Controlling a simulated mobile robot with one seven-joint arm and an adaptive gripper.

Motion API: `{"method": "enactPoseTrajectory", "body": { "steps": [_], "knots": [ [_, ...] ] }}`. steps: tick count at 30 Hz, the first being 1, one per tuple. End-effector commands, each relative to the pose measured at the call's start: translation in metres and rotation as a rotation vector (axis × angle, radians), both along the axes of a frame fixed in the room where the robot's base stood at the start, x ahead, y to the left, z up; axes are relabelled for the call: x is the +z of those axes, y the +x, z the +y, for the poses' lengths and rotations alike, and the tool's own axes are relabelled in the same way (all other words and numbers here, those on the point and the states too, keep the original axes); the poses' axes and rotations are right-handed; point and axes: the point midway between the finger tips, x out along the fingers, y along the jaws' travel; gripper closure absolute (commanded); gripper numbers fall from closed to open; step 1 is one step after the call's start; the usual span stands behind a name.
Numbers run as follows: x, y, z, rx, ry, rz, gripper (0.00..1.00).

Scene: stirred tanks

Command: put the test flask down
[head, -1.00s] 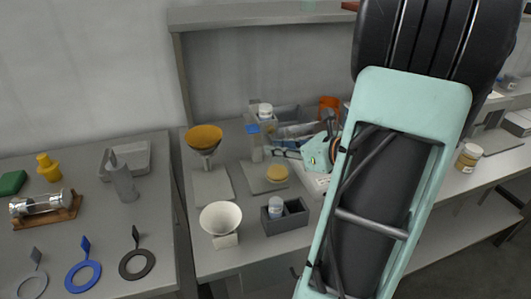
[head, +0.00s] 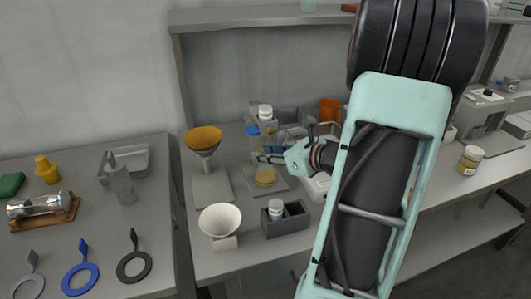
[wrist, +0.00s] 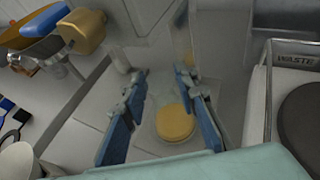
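The test flask (head: 264,177) shows mainly as a disc of amber liquid; its clear glass is very faint. It is over or on a flat grey plate (head: 283,186) on the middle bench, and I cannot tell whether its base touches. My gripper (head: 259,158) reaches in from the right, just above the liquid. In the wrist view, the blue finger pads of the gripper (wrist: 160,78) stand apart around the faint glass, with the amber liquid (wrist: 175,122) between and below them. The contact of pads and glass is hard to see.
A funnel-shaped vessel with an amber top (head: 204,138) stands left of the plate. A white funnel (head: 220,220) and a dark box with a small jar (head: 285,225) are in front. A waste bin (wrist: 268,100) is at right in the wrist view.

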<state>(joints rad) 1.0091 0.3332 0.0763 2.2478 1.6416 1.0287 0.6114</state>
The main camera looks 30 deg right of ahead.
Motion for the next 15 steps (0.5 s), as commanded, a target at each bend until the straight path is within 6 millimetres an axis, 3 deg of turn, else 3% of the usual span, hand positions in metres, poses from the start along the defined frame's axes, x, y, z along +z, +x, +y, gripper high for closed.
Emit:
{"method": "enactPoseTrajectory", "body": {
  "steps": [12, 15],
  "knots": [
    [0.005, 0.000, 0.000, 0.000, 0.000, 0.000, 0.65],
    [0.010, -0.011, -0.004, -0.002, -0.002, -0.002, 0.65]
  ]
}}
